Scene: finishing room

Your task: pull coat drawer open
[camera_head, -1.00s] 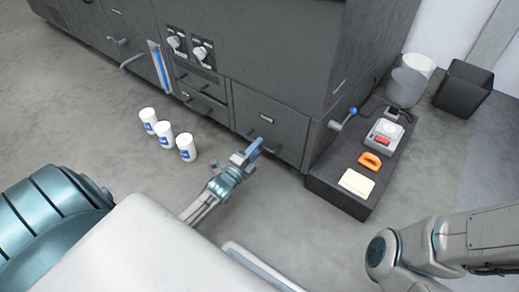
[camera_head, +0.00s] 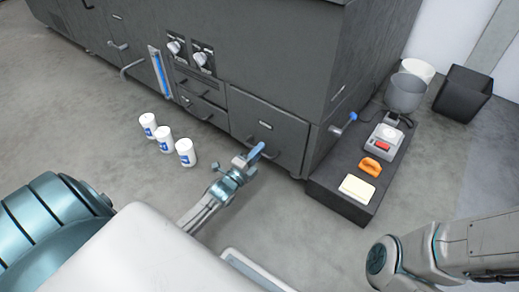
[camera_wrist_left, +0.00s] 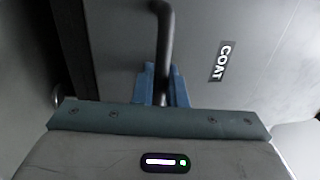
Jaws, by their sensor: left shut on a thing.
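The coat drawer (camera_head: 270,125) is a dark grey front low on the cabinet, and it looks flush with the cabinet face. In the left wrist view a "COAT" label (camera_wrist_left: 223,61) shows on its front. The drawer's dark bar handle (camera_wrist_left: 164,30) runs down between the blue fingers of my left gripper (camera_wrist_left: 164,80). My left gripper (camera_head: 256,153) is shut on this handle, in front of the drawer. The handle's lower end is hidden by the gripper body. My right arm shows at the lower right; its gripper is out of view.
Several white containers (camera_head: 164,139) stand on the floor left of my left gripper. A low dark platform (camera_head: 335,194) at the right carries a scale-like device (camera_head: 384,140), an orange item (camera_head: 370,167) and a cream block (camera_head: 357,188). A blue-knobbed lever (camera_head: 352,117) sticks out nearby.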

